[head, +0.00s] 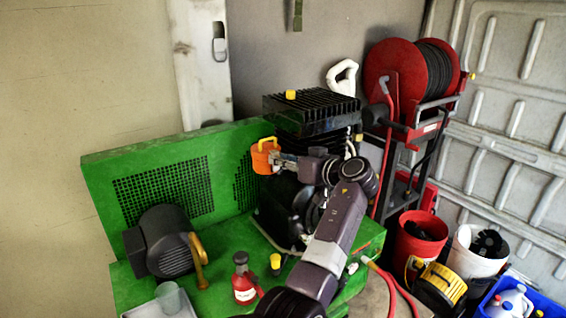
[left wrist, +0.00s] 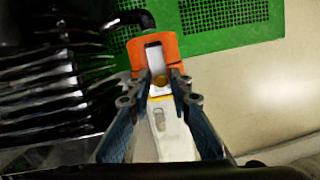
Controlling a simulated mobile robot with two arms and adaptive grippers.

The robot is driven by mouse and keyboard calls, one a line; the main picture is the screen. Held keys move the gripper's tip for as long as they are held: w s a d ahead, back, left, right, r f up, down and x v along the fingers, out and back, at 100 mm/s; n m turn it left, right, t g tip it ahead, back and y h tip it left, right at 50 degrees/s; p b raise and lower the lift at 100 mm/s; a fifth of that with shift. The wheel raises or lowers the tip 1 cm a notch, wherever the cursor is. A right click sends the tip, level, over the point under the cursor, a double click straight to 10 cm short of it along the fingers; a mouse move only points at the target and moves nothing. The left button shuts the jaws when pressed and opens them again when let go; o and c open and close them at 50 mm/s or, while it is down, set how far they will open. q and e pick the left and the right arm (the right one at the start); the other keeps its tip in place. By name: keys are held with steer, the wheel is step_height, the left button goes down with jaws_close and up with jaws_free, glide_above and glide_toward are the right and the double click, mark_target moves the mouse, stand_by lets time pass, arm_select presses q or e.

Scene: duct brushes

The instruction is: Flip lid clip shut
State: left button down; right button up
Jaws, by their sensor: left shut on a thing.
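An orange clip (head: 264,158) is at the left side of the black finned machine (head: 312,115), in front of the green perforated panel. In the left wrist view the orange clip (left wrist: 141,51) has a pale grey slot-like middle and a yellow edge below. My left gripper (head: 277,160) reaches it from the right. In the left wrist view its fingers (left wrist: 157,86) stand on both sides of the clip's lower part and are shut on it. A white piece (left wrist: 170,132) shows between the fingers. Whether the clip is latched cannot be told. My right gripper is out of view.
The green bench (head: 215,262) carries a motor (head: 165,245), a red bottle (head: 243,280) and a clear cup (head: 170,298). A red hose reel (head: 395,75) stands at the right, with buckets (head: 420,235) below it. A black pipe (left wrist: 128,18) passes close by the clip.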

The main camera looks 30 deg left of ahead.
arm_select(q)
steer(key=c, duration=2)
jaws_free()
steer(key=shift+o, duration=0.2)
steer(key=v, duration=1.2)
